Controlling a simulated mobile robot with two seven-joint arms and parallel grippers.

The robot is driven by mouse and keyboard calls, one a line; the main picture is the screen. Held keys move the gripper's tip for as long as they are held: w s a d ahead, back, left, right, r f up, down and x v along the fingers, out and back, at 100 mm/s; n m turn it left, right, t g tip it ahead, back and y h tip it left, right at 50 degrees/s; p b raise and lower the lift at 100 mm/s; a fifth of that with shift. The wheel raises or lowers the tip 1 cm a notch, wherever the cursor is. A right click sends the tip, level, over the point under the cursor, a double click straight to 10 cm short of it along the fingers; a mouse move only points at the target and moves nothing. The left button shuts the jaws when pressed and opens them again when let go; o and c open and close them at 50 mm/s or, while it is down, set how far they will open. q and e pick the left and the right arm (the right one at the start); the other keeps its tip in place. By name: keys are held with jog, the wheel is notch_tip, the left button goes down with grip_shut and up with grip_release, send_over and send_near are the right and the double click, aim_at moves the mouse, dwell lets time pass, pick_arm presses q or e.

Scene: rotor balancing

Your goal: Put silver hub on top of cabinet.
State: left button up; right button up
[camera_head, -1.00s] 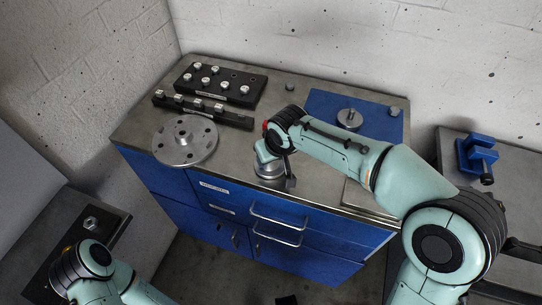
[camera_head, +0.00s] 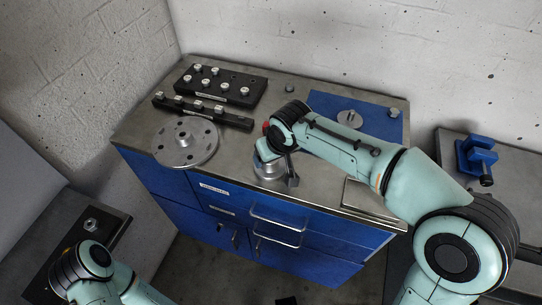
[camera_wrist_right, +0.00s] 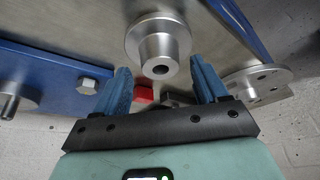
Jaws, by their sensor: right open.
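The silver hub (camera_wrist_right: 158,42) shows in the right wrist view as a tapered round piece with a wide flange and a centre hole. It appears to rest on the grey metal top of the blue cabinet (camera_head: 146,127). My right gripper (camera_wrist_right: 160,76) is open, its two blue fingers apart, with the hub's narrow end between and just beyond the fingertips. I see no grip on it. In the head view my right wrist hides much of that spot. My left arm shows at the lower left, but its gripper is out of view.
A silver flanged disc (camera_head: 187,142) lies left on the cabinet, in front of black blocks (camera_head: 220,86) holding several bolts or nuts. A blue mat (camera_head: 378,122) with a round silver part (camera_head: 349,119) lies to the right. A blue vise (camera_head: 477,154) stands on the right bench.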

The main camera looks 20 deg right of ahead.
jog(key=p+v, duration=0.1)
jog(key=v, duration=0.8)
jog(key=shift+s+r, duration=0.15)
jog(key=shift+r, duration=0.15)
